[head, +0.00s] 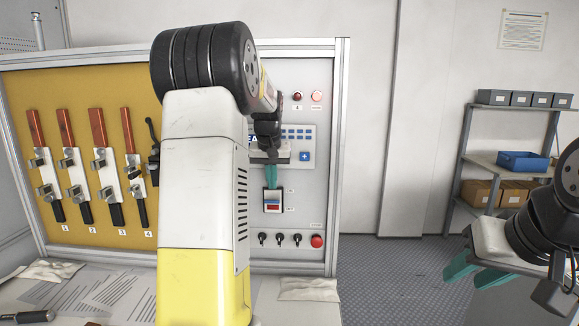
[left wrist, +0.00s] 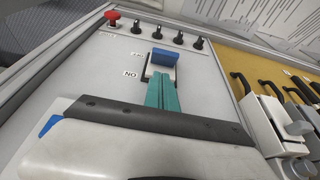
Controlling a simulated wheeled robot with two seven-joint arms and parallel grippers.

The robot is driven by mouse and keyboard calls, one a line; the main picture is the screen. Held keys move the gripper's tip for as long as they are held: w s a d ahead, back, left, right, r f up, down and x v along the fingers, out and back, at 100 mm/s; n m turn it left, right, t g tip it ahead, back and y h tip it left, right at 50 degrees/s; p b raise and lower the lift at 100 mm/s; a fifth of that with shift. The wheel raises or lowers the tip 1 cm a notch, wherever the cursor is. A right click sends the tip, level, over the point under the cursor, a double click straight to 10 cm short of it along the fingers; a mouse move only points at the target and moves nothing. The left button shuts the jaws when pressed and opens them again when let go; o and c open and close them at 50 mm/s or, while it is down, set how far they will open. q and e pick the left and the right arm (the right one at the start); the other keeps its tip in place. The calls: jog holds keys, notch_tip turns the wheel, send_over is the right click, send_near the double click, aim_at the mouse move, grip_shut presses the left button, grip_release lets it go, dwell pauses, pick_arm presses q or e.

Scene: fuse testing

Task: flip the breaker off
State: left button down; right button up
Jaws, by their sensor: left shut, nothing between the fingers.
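The breaker (head: 272,201) is a small switch with a black and white frame and a blue and red face, set in the grey panel (head: 325,200) on the right half of the board. My left gripper (head: 271,182) is shut, with its teal fingertips at the upper edge of the breaker. In the left wrist view the breaker (left wrist: 163,61) shows a blue rocker, and the shut teal fingertips (left wrist: 162,82) reach its lower edge there. I cannot tell whether they touch it. My right gripper (head: 475,272) has its teal fingers apart and empty, off to the right.
A red button (head: 317,241) and several black knobs (head: 280,239) sit below the breaker. Several fuse holders (head: 77,160) with red handles hang on the yellow panel (head: 85,85) to the left. Papers (head: 110,293) lie on the bench. Shelves with a blue bin (head: 522,161) stand at the right.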

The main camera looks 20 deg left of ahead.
aim_at(272, 201)
pick_arm(q)
jog(key=shift+s+d+f, duration=0.1)
jog(key=shift+s+f, duration=0.3)
jog(key=shift+f, duration=0.25)
jog(key=shift+s+d+f, duration=0.1)
jog(key=shift+s+f, duration=0.25)
jog(key=shift+f, duration=0.25)
jog(key=shift+s+d+f+t, duration=0.1)
jog(key=shift+s+f+t, duration=0.35)
jog(key=shift+t, duration=0.55)
jog(key=shift+s+d+f+t+y, duration=0.1)
jog(key=shift+s+f+t+y, duration=0.1)
jog(key=shift+s+t+y, duration=0.3)
jog(key=f, duration=0.2)
jog(key=shift+s+d+f, duration=0.15)
jog(key=shift+s+f, duration=0.15)
jog(key=shift+s, duration=0.05)
jog(key=shift+r, duration=0.1)
jog(key=shift+r, duration=0.75)
